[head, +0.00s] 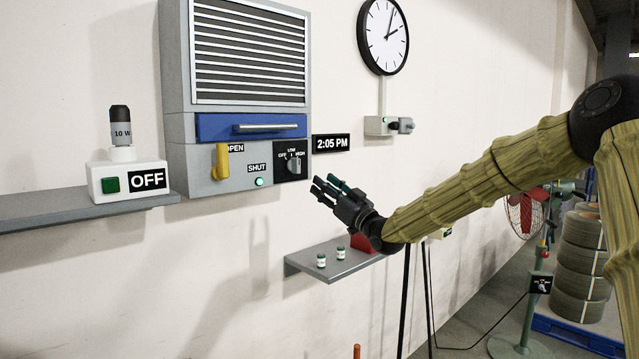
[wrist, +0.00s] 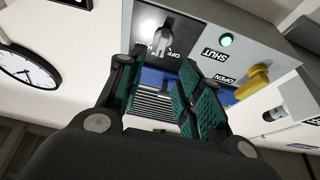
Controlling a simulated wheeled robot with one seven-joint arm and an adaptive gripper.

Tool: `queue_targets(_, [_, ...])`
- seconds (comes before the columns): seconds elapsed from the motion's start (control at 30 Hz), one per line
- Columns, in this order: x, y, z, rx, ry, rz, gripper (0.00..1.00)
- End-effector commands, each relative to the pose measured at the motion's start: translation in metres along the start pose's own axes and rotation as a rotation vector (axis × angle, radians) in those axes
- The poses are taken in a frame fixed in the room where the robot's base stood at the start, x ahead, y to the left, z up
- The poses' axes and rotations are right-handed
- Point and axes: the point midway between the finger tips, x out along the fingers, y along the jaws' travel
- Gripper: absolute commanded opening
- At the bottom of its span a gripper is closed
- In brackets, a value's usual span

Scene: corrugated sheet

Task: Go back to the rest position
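My gripper (head: 326,187) is in front of the wall, below and right of the grey heater-like unit (head: 178,160), apart from it. Its teal-padded fingers stand apart with nothing between them in the wrist view (wrist: 155,78). The unit's rotary knob (head: 294,165) has OFF, LOW and HIGH marks. It also shows beyond the fingers in the wrist view (wrist: 162,42). A yellow handle (head: 220,162) hangs by the OPEN label, and a green light (head: 259,182) glows under SHUT. The blue drawer front (head: 215,127) looks closed.
A left shelf (head: 60,213) carries a white switch box (head: 125,180) reading OFF. A small shelf (head: 335,268) below my gripper holds two small jars (head: 321,261) and a red object (head: 362,242). A clock (head: 383,37) hangs above. A fan (head: 525,212) and stacked coils (head: 580,255) stand right.

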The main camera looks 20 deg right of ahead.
Motion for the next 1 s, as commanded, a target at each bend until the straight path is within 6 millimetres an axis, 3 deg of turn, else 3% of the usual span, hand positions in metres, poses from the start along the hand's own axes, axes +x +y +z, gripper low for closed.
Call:
queue_targets(0.57, [-0.004, -0.001, 0.007, 0.004, -0.010, 0.001, 0.36])
queue_targets(0.67, [-0.009, -0.007, 0.032, 0.019, -0.050, 0.009, 0.36])
queue_targets(0.73, [-0.017, -0.014, 0.060, 0.038, -0.097, 0.020, 0.36])
queue_targets(1.0, [-0.075, -0.050, 0.199, 0.122, -0.342, 0.078, 0.36])
